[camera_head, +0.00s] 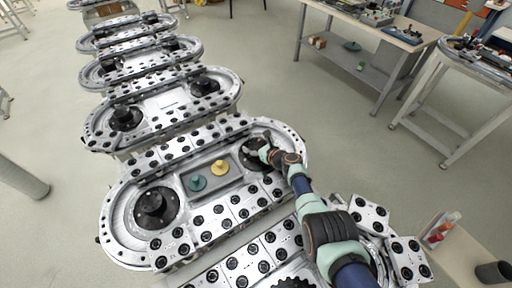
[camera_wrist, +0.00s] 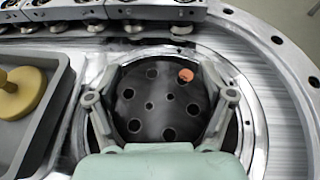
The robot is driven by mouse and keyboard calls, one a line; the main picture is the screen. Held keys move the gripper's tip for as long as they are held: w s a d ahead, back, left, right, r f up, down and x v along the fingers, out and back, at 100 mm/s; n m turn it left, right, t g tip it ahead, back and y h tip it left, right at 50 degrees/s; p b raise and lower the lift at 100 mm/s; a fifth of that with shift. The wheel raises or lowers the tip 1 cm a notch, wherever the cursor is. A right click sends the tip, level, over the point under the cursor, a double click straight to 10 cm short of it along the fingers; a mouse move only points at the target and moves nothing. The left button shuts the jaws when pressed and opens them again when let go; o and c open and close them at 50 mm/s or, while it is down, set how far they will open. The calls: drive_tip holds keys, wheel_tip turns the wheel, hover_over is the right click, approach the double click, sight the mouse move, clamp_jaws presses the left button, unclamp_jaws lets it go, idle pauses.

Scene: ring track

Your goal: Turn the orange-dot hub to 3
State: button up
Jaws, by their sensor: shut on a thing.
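The orange-dot hub (camera_wrist: 150,107) is a dark round disc with several holes, set in the right end of the nearest whole ring track. Its orange dot (camera_wrist: 186,75) is at the upper right of the disc in the wrist view. My gripper (camera_wrist: 160,100) is shut on the hub, with one finger at its left edge and one at its right edge. In the head view my arm reaches the hub (camera_head: 254,152) from the lower right and covers part of it. No numbers can be read around the hub.
A grey tray (camera_head: 208,184) between the two hubs holds a teal knob (camera_head: 196,183) and a yellow knob (camera_head: 219,168). A second black hub (camera_head: 155,207) is at the track's left end. Metal carriages line the track's sides. More tracks stand behind; benches (camera_head: 385,38) are at the right.

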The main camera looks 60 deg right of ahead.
drive_tip(key=n+y+b, duration=0.1)
drive_tip(key=b, duration=0.1)
drive_tip(key=f+n+t+y+b, duration=0.1)
drive_tip(key=n+y+b, duration=0.1)
drive_tip(key=b, duration=0.1)
drive_tip(key=shift+w+a+f, duration=0.1)
drive_tip(key=shift+a, duration=0.05)
drive_tip(key=n+y+b, duration=0.1)
drive_tip(key=b, duration=0.3)
drive_tip(key=n+y+b, duration=0.1)
drive_tip(key=y+b, duration=0.1)
drive_tip(key=b, duration=0.2)
drive_tip(key=shift+a+n, duration=0.3)
drive_tip(key=y+b, duration=0.1)
drive_tip(key=b, duration=0.2)
drive_tip(key=n+y+b, duration=0.1)
drive_tip(key=b, duration=0.3)
drive_tip(key=shift+a+n, duration=0.2)
drive_tip(key=shift+n, duration=0.1)
drive_tip(key=y+b, duration=0.1)
drive_tip(key=b, duration=0.2)
drive_tip(key=shift+r+n, duration=0.3)
drive_tip(key=shift+r, duration=0.05)
drive_tip(key=shift+a+r+b, duration=0.1)
drive_tip(key=shift+r+b, duration=0.05)
drive_tip(key=shift+b, duration=0.15)
drive_tip(key=shift+r, duration=0.15)
drive_tip(key=o, duration=1)
drive_tip(key=shift+o, duration=0.2)
